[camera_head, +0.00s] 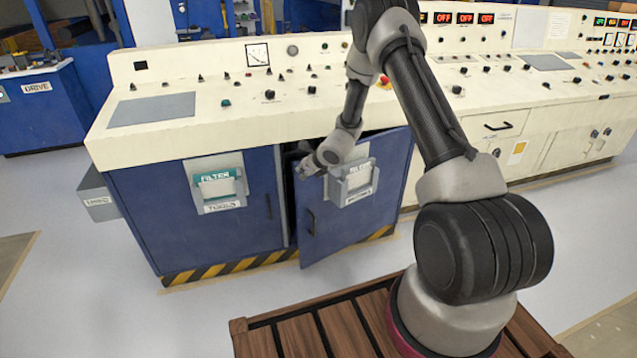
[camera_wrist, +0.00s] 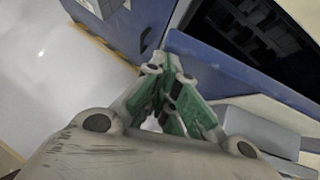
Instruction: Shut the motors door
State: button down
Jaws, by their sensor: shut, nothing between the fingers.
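The motors door (camera_head: 391,178) is a blue cabinet door with a pale label holder, whose lettering is hard to read, and a dark handle near its left edge. It stands ajar, its left edge swung out from the cabinet and a dark gap beside it. My gripper (camera_head: 303,167) is at the upper left edge of this door, by the gap. In the wrist view my gripper (camera_wrist: 168,66) has its green fingers together and empty, close to blue panel edges. A dark opening (camera_wrist: 262,35) shows at the upper right. I cannot tell whether the fingers touch the door.
The tools door (camera_head: 239,222) to the left is closed. The cream control desk (camera_head: 240,125) overhangs both doors, and my arm reaches over its front. A grey box (camera_head: 98,200) juts out at the left end. The pale floor (camera_head: 240,310) before the doors is clear.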

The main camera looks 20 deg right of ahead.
jog(key=w+a+m+h, duration=0.1)
jog(key=w+a, duration=0.1)
jog(key=w, duration=0.8)
jog(key=shift+a+m, duration=0.3)
jog(key=shift+m, duration=0.1)
jog(key=shift+s+r, duration=0.1)
